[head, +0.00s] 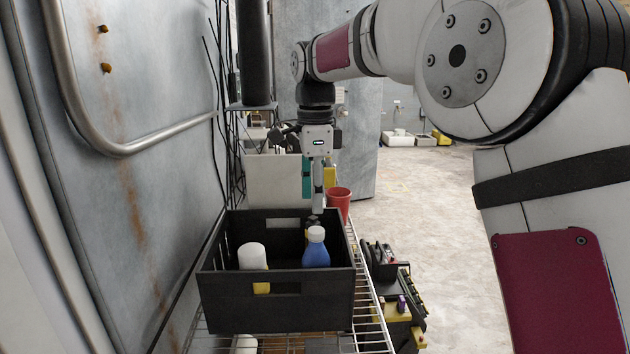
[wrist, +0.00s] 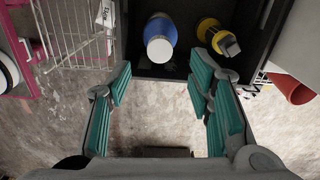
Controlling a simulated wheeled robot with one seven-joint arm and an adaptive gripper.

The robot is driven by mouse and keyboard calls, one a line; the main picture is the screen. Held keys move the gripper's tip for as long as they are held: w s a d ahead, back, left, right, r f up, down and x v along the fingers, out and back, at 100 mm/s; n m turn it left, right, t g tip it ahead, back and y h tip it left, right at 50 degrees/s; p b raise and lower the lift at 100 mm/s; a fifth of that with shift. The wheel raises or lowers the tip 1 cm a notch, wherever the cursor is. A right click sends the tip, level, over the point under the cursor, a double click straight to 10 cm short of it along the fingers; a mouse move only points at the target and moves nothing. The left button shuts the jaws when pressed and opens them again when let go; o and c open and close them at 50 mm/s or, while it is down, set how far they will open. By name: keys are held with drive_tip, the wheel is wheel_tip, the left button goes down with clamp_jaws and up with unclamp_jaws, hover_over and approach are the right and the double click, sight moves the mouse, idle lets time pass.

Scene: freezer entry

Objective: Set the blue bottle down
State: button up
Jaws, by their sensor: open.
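The blue bottle (head: 316,254) has a white cap and stands upright inside the black crate (head: 276,304), toward its right side. In the wrist view the blue bottle (wrist: 160,28) shows cap-first, just beyond the fingertips and apart from them. My gripper (wrist: 160,85) has teal finger pads spread wide, with nothing between them. In the head view my gripper (head: 316,178) hangs above the far end of the crate, and one finger is partly hidden. The crate's front wall hides the bottle's base.
A white-and-yellow container (head: 252,257) stands at the crate's left. A yellow-and-dark item (wrist: 217,36) is beside the blue bottle. A red cup (head: 339,203) stands behind the crate on the wire rack. A metal wall is close on the left; open floor (head: 430,215) lies right.

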drive_tip(key=s+d+r+n+t, duration=0.1)
drive_tip(key=s+d+r+n, duration=0.3)
drive_tip(key=s, duration=0.3)
drive_tip(key=s+d+r+n+t, duration=0.1)
drive_tip(key=s+d+r+n, duration=0.25)
drive_tip(key=s+d, duration=0.35)
drive_tip(key=s+d+f+n+t, duration=0.1)
drive_tip(key=s+f+n, duration=0.3)
drive_tip(key=s, duration=0.5)
drive_tip(key=s+d+f+n+t, duration=0.2)
drive_tip(key=s+d+f+n, duration=0.2)
drive_tip(key=s+f, duration=0.3)
drive_tip(key=shift+s+d+n, duration=0.2)
drive_tip(key=shift+s+n, duration=0.55)
drive_tip(key=shift+s, duration=0.25)
